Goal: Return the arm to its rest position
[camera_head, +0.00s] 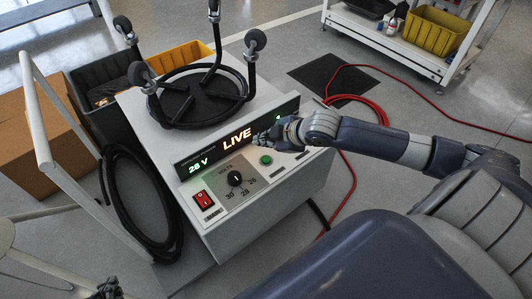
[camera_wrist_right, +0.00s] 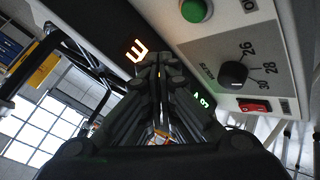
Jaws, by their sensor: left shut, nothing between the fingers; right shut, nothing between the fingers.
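My right arm (camera_head: 370,136) reaches in from the right across the front of a white power unit (camera_head: 270,205). My right gripper (camera_head: 262,136) is shut and empty in front of the unit's dark display, just right of the lit word LIVE (camera_head: 237,139). In the right wrist view its shut fingers (camera_wrist_right: 158,68) overlap the display; I cannot tell if they touch it. My left gripper (camera_head: 108,287) shows only partly at the bottom left edge, shut and apart from the unit.
A black cable coil (camera_head: 140,205) hangs at left. A red hose (camera_head: 352,98) lies on the floor. A shelf cart (camera_head: 395,45) stands behind.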

